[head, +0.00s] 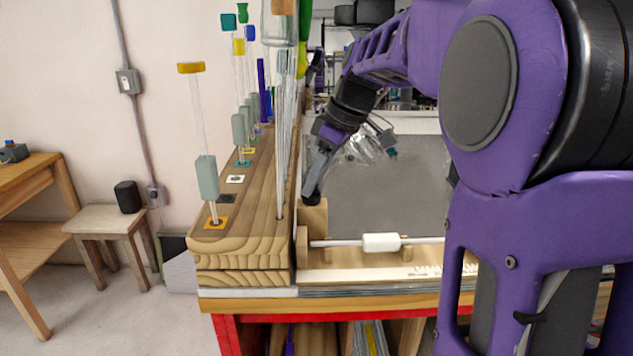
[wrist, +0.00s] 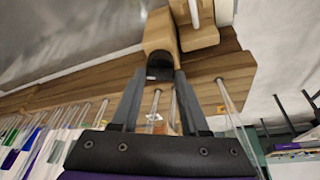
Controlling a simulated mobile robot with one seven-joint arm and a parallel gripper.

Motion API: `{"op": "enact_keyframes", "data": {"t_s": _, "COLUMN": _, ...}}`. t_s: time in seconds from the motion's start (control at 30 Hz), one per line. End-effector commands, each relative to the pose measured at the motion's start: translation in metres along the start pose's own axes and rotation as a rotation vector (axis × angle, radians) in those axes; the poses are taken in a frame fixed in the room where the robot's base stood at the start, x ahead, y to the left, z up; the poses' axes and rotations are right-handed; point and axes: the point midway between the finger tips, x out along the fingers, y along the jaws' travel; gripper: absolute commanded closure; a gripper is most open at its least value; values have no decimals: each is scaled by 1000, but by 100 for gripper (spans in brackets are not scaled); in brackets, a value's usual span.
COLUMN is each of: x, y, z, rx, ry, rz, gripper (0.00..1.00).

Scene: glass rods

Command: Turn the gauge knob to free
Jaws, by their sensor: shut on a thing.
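The gauge is a pale wooden fixture (head: 316,217) at the front of the bench, with a thin rod carrying a white sleeve (head: 381,242) and a marked scale strip (head: 440,270). Its small black knob (head: 311,200) sits on the end block and shows in the wrist view as a dark knob (wrist: 159,73) at the block's end. My gripper (head: 314,188) reaches down to it from above, and in the wrist view my gripper's fingertips (wrist: 158,80) are on either side of the knob, shut on it. The fingers partly hide the knob; no position mark on it is readable.
A long wooden rack (head: 245,245) stands close left of the gauge, holding tall glass rods with coloured caps (head: 190,68) and grey-green sleeves (head: 207,177). Several rods rise near my gripper. A grey surface (head: 380,190) to the right looks mostly clear.

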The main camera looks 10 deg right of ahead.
Motion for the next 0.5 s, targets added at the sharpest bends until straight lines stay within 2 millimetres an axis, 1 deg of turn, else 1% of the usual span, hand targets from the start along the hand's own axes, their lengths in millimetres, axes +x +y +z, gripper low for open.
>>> {"op": "enact_keyframes", "data": {"t_s": 0.5, "x": 0, "y": -6, "z": -2, "rx": 449, "ry": -1, "rz": 188, "gripper": 100}}
